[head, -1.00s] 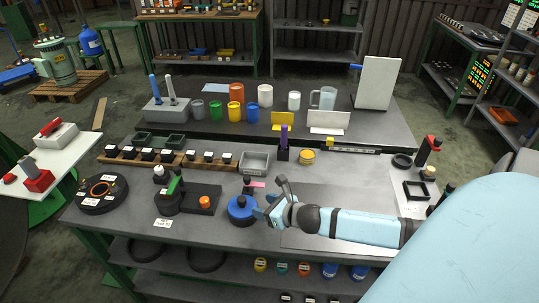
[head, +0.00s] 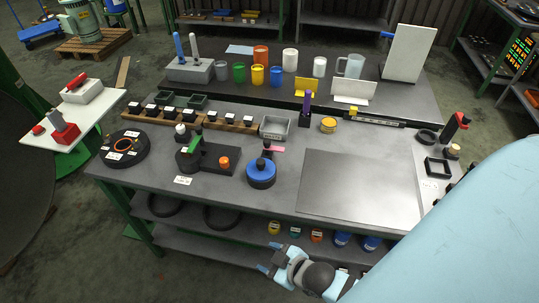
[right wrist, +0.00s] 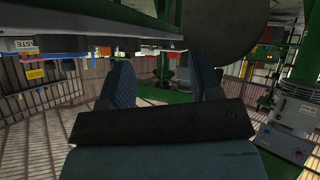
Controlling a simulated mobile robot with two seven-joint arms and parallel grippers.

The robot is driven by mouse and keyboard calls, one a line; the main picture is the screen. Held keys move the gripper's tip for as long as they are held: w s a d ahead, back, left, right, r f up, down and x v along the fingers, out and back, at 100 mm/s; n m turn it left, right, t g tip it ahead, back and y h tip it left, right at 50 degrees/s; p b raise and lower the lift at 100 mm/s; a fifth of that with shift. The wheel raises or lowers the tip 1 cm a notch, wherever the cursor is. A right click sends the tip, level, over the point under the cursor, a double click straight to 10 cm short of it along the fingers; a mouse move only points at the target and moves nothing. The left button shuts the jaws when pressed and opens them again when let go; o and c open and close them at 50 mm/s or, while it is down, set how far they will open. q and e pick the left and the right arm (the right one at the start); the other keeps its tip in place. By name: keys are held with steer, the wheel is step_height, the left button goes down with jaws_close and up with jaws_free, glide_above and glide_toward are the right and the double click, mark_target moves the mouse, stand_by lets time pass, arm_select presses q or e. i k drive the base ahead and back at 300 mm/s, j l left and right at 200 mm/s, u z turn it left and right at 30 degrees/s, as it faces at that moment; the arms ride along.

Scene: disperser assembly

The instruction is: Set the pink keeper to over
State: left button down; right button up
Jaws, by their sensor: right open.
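The pink keeper (head: 277,149) is a small flat bar in the head view. It sticks out to the right from a slim black post (head: 266,149), just behind the round blue part with a black knob (head: 261,174). From this angle it looks beside the blue part's top rather than across it, but I cannot tell for sure. My right gripper (head: 270,257) is open and empty, in front of the table's front edge and below its top, well apart from the keeper. Its two fingers stand apart in the right wrist view (right wrist: 167,90). My left gripper is not in view.
A black base with a green lever and orange knob (head: 224,162) stands left of the blue part. A metal tray (head: 275,128) and purple-topped holder (head: 306,110) are behind. A bare grey plate (head: 360,188) leaves free room right. The table's lower shelf (head: 200,243) is near my right gripper.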

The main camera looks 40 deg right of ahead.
mark_target(267, 147)
steer(key=z, duration=1.35)
steer(key=j+z, duration=0.15)
steer(key=z, duration=0.3)
steer(key=j+z, duration=0.15)
steer(key=z, duration=0.3)
steer(key=j+z, duration=0.15)
steer(key=z, duration=0.3)
steer(key=k+j+z, duration=0.2)
steer(key=j, duration=0.15)
steer(key=j+z, duration=0.15)
steer(key=j, duration=0.15)
steer(key=k+j+z, duration=0.2)
steer(key=k+j, duration=0.2)
steer(key=j, duration=0.15)
steer(key=k+j, duration=0.15)
steer(key=j, duration=0.2)
